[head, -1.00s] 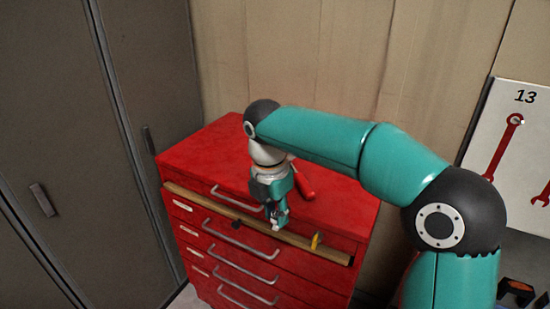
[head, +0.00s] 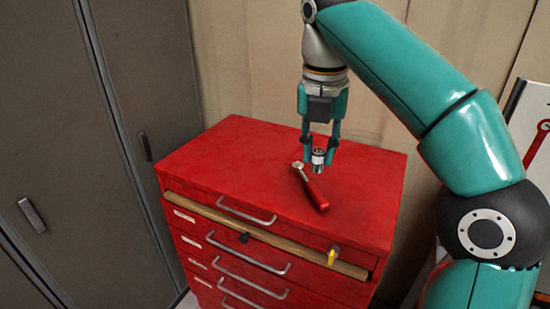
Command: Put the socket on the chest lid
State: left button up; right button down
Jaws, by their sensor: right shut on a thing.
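The socket (head: 318,161) is a small shiny metal cylinder. My right gripper (head: 318,155) is shut on it and holds it upright. It appears just above the red chest lid (head: 235,160), behind the ratchet; whether it touches the lid I cannot tell. The ratchet (head: 313,192), with a metal head and a red handle, lies on the lid in front of the gripper. My left gripper is not in view.
The red chest has several drawers with metal handles (head: 247,253). Grey lockers (head: 60,120) stand at left, and a beige wall (head: 250,60) is behind. The lid's left part is clear.

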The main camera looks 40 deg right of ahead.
aim_at(231, 164)
jog(key=i, duration=1.25)
